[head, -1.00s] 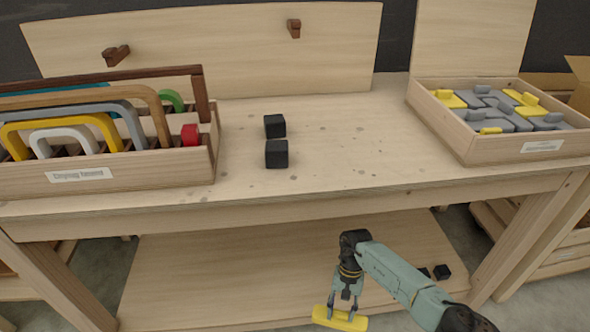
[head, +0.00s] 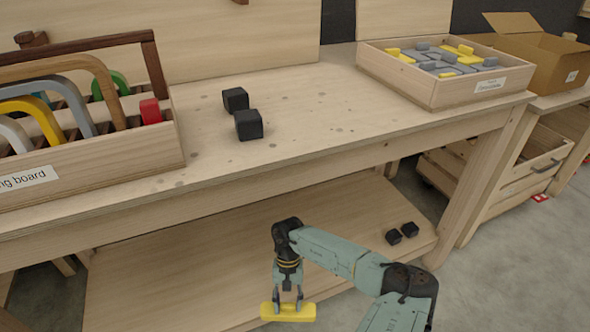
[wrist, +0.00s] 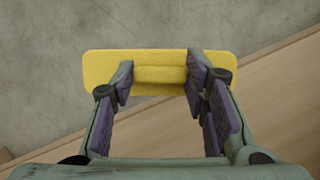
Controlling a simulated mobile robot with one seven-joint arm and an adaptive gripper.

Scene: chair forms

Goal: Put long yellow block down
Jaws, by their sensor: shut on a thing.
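The long yellow block (head: 288,312) is held in my gripper (head: 288,300), low in front of the bench's lower shelf. In the wrist view the long yellow block (wrist: 105,72) lies crosswise, and the fingers of my gripper (wrist: 160,80) close on its raised middle grip. Below it in that view are grey floor and the edge of a wooden board. The block is level and appears clear of any surface.
The wooden bench top (head: 330,110) has free room in the middle, beside two black cubes (head: 249,124). A box of grey and yellow blocks (head: 420,95) stands at right, a rack of coloured arches (head: 90,180) at left. Two black cubes (head: 394,237) lie on the lower shelf (head: 220,260).

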